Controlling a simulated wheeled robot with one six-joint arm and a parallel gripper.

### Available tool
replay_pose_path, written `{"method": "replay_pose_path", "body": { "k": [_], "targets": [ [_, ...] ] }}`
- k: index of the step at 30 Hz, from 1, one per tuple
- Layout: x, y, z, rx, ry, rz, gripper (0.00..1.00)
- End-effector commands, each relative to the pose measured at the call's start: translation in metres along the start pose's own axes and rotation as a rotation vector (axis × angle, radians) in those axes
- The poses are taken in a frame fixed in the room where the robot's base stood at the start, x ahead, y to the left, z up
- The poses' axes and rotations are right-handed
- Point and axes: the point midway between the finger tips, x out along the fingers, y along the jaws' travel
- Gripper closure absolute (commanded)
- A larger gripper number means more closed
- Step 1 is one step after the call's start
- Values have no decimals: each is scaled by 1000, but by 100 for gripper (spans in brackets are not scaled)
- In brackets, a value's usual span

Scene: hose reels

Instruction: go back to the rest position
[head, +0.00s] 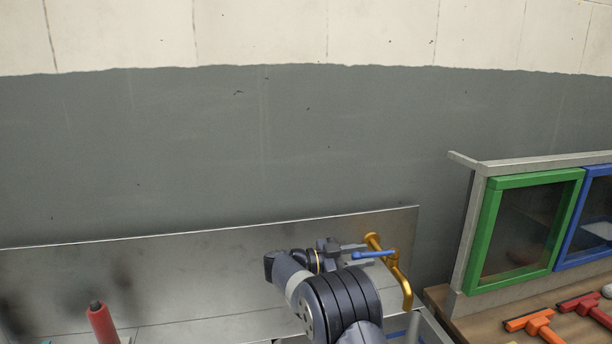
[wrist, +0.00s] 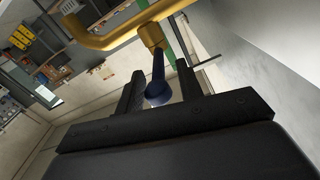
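A brass tap (head: 404,284) with a blue lever (head: 374,254) stands at the sheet-metal backsplash, right of the middle in the head view. My gripper (head: 345,252) is at the left end of this lever. In the wrist view, the two dark fingers of my gripper (wrist: 160,68) are spread apart. The blue lever (wrist: 158,72) shows between them, its rounded end towards me, with a narrow gap on each side. The brass tap (wrist: 110,38) crosses the top of the wrist view beyond the fingertips. My arm hides part of the sink area.
A green-framed cabinet door (head: 487,238) and a blue-framed one (head: 573,232) are at right. An orange squeegee (head: 534,323) and a red one (head: 586,304) lie on the wooden counter (head: 470,306). A red bottle-like object (head: 102,324) stands at lower left. The wall above is bare.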

Motion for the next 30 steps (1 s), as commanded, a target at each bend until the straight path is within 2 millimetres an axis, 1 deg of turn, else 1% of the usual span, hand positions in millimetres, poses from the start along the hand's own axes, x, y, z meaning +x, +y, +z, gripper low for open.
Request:
{"method": "replay_pose_path", "body": {
  "k": [1,13,14,15,18,27,30],
  "targets": [
    [-9,0,2,1,0,-2,65],
    [-88,0,2,2,-2,-4,65],
    [-80,0,-1,0,0,3,65],
    [-68,0,-3,-2,1,5,65],
    [-48,0,-3,-2,1,4,65],
    [12,0,-3,-1,1,4,65],
    [27,1,-1,-3,-1,-2,65]
  ]
}}
